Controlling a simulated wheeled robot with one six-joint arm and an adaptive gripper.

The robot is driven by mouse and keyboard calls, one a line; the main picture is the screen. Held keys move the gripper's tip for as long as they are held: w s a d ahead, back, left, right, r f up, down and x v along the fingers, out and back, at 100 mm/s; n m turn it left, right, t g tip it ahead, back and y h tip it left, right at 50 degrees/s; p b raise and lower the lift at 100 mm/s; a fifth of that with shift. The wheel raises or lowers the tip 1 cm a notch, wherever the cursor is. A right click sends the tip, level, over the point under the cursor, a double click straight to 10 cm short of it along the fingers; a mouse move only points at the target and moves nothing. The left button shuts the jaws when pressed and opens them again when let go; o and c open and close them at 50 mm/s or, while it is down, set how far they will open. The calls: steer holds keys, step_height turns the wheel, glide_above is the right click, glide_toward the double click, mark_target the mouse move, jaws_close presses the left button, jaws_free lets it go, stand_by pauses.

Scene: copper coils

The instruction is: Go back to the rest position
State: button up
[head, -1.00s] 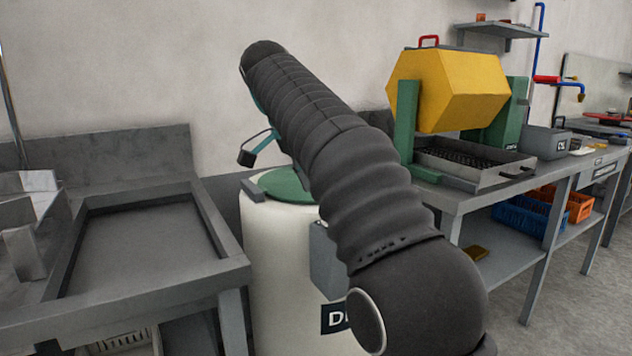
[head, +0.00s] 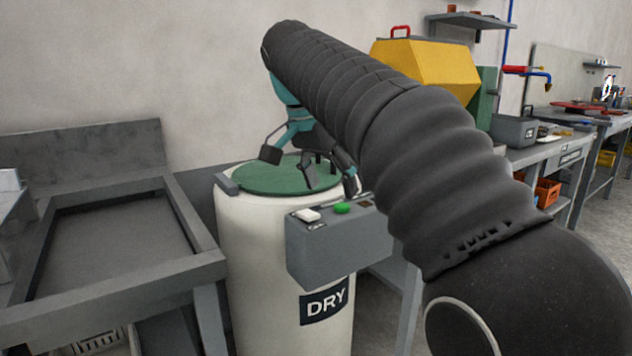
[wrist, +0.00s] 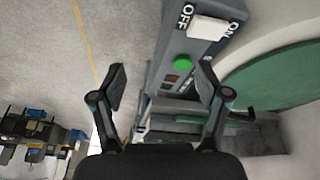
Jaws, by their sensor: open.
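My gripper (head: 312,165) hangs from my black-sleeved arm over the right part of the dryer's green lid in the head view. Its two fingers are spread with nothing between them; they also show in the wrist view (wrist: 162,90). The dryer (head: 265,270) is a white drum marked DRY with a closed green lid (head: 262,178). A grey control box (head: 340,248) with a white switch (head: 307,214) and a green button (head: 342,208) is on its front right. In the wrist view the white switch (wrist: 207,27) lies between OFF and ON, beyond the fingers.
A grey sink-like table (head: 120,240) stands left of the dryer. A yellow barrel (head: 430,65) on a green stand is behind my arm on the right. A workbench (head: 545,150) with a grey bin (head: 513,130) runs along the right wall. Bare floor shows at the right.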

steer(key=s+d+f+n+t+y, duration=0.15)
steer(key=s+d+f+n, duration=0.35)
steer(key=s+d+f, duration=0.6)
steer(key=s+d+f+n+t+y, duration=0.1)
steer(key=s+d+f+n, duration=0.2)
steer(key=s+f, duration=0.9)
steer(key=shift+s+f, duration=0.25)
steer(key=shift+s, duration=0.15)
